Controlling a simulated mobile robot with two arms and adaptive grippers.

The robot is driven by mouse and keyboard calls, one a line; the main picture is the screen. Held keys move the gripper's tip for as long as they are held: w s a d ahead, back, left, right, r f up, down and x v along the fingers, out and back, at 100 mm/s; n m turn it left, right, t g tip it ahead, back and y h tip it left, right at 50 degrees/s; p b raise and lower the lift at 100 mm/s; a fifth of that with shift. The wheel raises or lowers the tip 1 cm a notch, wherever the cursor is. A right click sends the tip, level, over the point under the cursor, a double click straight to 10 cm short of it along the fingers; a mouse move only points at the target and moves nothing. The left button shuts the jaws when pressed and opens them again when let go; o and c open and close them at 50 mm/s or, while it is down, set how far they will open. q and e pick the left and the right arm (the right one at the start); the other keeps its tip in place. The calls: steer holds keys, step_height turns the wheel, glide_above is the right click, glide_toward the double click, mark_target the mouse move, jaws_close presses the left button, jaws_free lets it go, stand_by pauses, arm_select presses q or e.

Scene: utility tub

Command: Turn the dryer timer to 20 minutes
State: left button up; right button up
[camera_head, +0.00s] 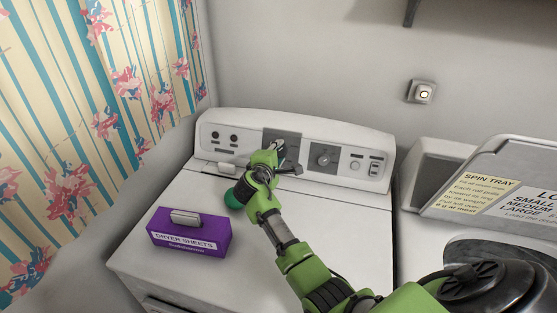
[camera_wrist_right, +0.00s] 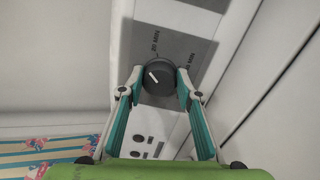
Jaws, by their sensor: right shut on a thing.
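The dryer (camera_head: 180,225) stands with its control panel (camera_head: 345,140) along its back edge. The timer knob (camera_wrist_right: 158,80) is round and black with a white pointer mark, on a dark grey plate (camera_wrist_right: 175,45) with "MIN" labels, one of which seems to read 20. The white mark lies aslant, and I cannot tell its setting for sure. My right gripper (camera_head: 280,152) reaches the dark plate; in the right wrist view its fingers (camera_wrist_right: 158,86) are shut on the knob from both sides. In the head view the gripper hides the knob. My left gripper is not in view.
A purple dryer sheets box (camera_head: 190,235) lies on the dryer top, with a green round object (camera_head: 232,199) beside it, partly behind my arm. Another knob (camera_head: 323,157) sits right of the timer plate. A washer with a raised lid (camera_head: 510,185) stands at the right.

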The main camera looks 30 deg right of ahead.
steer(key=m+b, duration=0.3)
steer(key=m, duration=0.1)
steer(key=shift+f, duration=0.25)
steer(key=shift+r+m+b, duration=0.1)
steer(key=shift+m+b, duration=0.55)
steer(key=shift+m, duration=0.15)
steer(key=o, duration=1.1)
steer(key=shift+o, duration=0.2)
steer(key=v, duration=0.7)
steer(key=shift+a, duration=0.3)
steer(key=shift+s+r, duration=0.1)
steer(key=shift+s, duration=0.05)
